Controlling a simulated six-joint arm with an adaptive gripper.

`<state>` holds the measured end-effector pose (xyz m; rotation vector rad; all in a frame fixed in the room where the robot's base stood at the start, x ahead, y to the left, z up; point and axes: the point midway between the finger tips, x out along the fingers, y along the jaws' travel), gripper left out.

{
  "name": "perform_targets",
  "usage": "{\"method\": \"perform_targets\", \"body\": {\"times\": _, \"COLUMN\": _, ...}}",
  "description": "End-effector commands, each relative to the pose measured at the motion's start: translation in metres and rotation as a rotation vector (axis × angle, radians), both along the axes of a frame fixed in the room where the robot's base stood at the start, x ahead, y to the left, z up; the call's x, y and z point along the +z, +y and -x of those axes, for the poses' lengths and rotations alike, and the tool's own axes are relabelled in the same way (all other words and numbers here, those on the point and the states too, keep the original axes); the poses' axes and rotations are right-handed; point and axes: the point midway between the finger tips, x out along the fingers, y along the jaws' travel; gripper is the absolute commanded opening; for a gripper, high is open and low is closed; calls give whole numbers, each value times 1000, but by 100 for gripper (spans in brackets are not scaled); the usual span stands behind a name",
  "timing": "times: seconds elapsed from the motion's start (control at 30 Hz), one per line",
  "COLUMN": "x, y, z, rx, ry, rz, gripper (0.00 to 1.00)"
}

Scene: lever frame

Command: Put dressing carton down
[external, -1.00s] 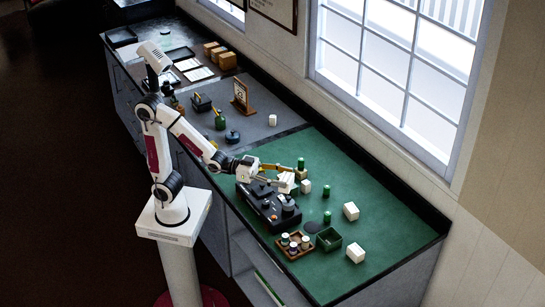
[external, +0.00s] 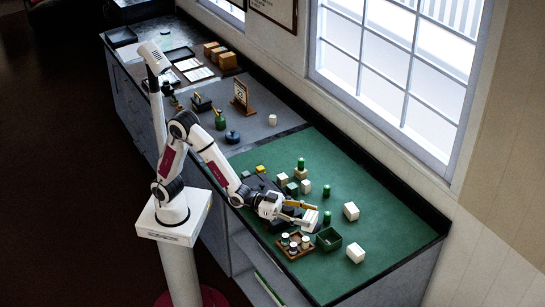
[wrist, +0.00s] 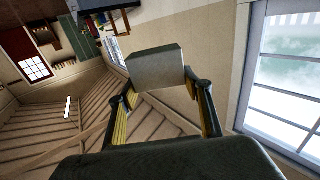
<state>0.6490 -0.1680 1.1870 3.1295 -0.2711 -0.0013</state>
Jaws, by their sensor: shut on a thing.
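My gripper (external: 303,211) is shut on a white dressing carton (external: 310,221), held over the green mat close to the small green bin. In the wrist view the carton (wrist: 158,65) shows as a pale grey box between the two yellow-padded fingers of my gripper (wrist: 160,85). The carton looks tilted in the external view. I cannot tell its exact height above the mat or whether it touches anything. Two similar white cartons stand apart to the right, one farther back (external: 351,211) and one nearer the front (external: 355,254).
The green open bin (external: 337,243) and a brown tray (external: 294,255) with several small jars lie in front of my gripper. A dark device is partly hidden by my arm. The mat's right end (external: 395,240) is clear.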

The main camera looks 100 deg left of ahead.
Motion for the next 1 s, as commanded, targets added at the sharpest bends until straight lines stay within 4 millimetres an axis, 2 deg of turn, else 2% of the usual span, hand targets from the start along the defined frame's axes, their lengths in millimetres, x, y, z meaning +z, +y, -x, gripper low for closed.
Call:
{"method": "perform_targets", "body": {"times": 0.5, "x": -39, "y": -63, "z": -62, "rx": 42, "ry": 0, "rz": 0, "gripper": 31}}
{"method": "perform_targets", "body": {"times": 1.0, "x": -86, "y": -111, "z": -106, "rx": 158, "ry": 0, "rz": -1, "gripper": 31}}
